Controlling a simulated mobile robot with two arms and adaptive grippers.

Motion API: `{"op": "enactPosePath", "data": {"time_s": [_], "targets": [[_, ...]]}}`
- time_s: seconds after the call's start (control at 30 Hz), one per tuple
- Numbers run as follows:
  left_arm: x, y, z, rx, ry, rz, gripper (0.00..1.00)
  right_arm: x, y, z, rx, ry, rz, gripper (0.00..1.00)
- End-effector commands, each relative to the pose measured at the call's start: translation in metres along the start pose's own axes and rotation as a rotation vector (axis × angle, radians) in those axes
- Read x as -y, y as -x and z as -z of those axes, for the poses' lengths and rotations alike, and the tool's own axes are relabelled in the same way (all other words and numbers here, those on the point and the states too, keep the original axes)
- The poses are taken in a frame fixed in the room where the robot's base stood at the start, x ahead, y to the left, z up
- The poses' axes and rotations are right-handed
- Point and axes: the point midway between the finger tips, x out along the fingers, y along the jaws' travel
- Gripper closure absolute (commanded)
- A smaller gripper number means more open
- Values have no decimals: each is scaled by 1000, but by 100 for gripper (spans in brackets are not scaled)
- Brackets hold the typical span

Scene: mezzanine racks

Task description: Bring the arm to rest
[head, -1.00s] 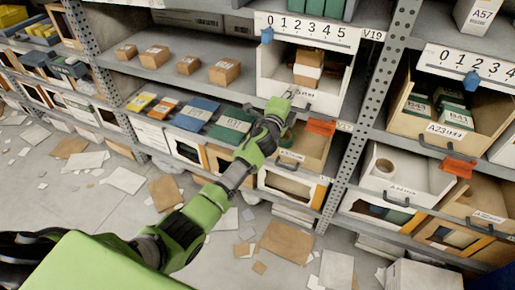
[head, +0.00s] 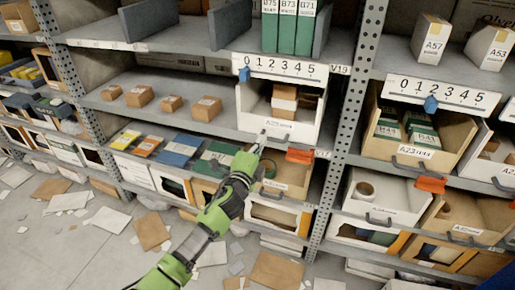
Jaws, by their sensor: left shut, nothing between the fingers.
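My left arm comes in from the bottom left, and its green and black gripper (head: 260,142) points up and away toward the racks. Its fingers are together with nothing between them. The gripper shows just below the front of a white bin (head: 256,118) that holds stacked brown boxes (head: 285,97). Its tip overlaps the shelf edge in the picture; I cannot tell whether it touches. Behind the gripper, part of a tan lower bin (head: 294,173) is covered. My right gripper does not show.
A perforated rack post (head: 346,128) stands right of the white bin. Small brown boxes (head: 139,96) sit on the middle shelf at left. A tan bin (head: 455,142) with green packs stands at right. Cardboard and paper scraps (head: 152,230) litter the floor.

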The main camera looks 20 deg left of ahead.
Motion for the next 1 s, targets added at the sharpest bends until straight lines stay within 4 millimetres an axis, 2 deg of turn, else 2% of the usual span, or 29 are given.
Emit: {"op": "enactPosePath", "data": {"time_s": [0.07, 0.2, 0.4, 0.47, 0.53, 0.57, 0.67, 0.7, 0.77, 0.8, 0.87, 0.9, 1.0], "targets": [[-1, 13, 0, -2, -1, -1, 100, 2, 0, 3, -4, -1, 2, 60], [-1, 26, 0, -1, -1, -1, 100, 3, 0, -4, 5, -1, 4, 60], [-2, 33, 0, -1, 0, -3, 100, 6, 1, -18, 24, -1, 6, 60], [-9, 34, 0, 1, 9, -16, 100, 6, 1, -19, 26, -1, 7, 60], [-29, 36, -2, 5, 37, -52, 100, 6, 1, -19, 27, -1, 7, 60], [-43, 38, -4, 9, 54, -76, 100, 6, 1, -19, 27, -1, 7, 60], [-103, 51, -10, 29, 138, -183, 100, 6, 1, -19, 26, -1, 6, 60], [-132, 60, -12, 41, 179, -235, 100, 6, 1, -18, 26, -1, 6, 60], [-176, 76, -15, 64, 246, -312, 100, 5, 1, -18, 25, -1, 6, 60], [-204, 88, -18, 82, 291, -362, 100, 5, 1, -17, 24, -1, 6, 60], [-246, 109, -21, 112, 357, -436, 100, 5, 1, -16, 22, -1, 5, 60], [-272, 125, -22, 135, 398, -484, 100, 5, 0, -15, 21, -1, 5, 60], [-336, 170, -26, 201, 505, -602, 100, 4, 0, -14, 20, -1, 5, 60]]}}
